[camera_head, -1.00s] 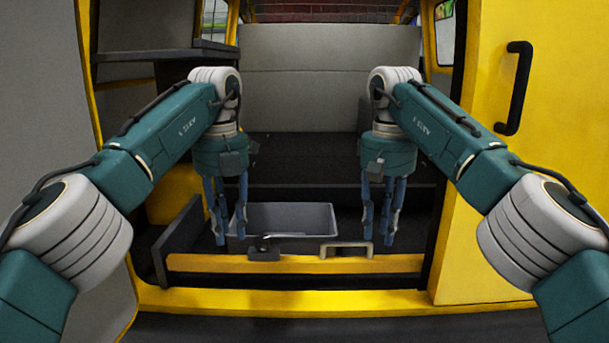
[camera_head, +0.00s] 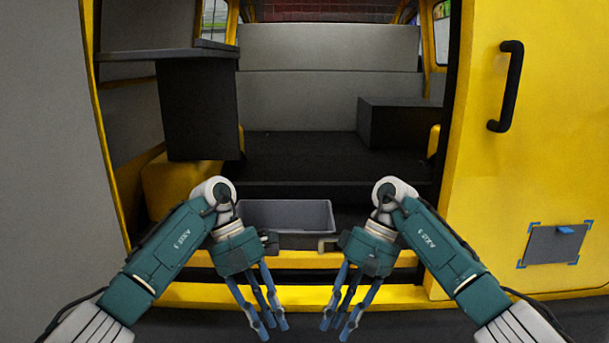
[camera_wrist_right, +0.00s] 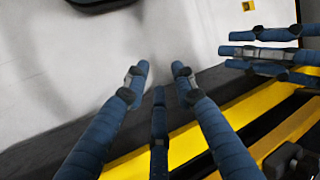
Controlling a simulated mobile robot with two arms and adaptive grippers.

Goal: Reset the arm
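My left gripper (camera_head: 269,327) hangs low in front of the yellow van sill, fingers pointing down and empty. My right gripper (camera_head: 343,324) hangs beside it to the right, also empty, with a gap between the two. Both have their fingers apart and are open. In the right wrist view, my right gripper (camera_wrist_right: 158,76) shows separated blue fingers with nothing between them. The fingers of my left gripper (camera_wrist_right: 240,48) come in from the right of that view.
A grey bin (camera_head: 290,215) stands behind the yellow sill (camera_head: 300,258). A small black object (camera_head: 269,241) and a beige handle-like piece (camera_head: 327,242) are at the bin's front. The yellow door (camera_head: 550,120) at right carries a grey panel (camera_head: 552,246) with blue corners and a blue piece.

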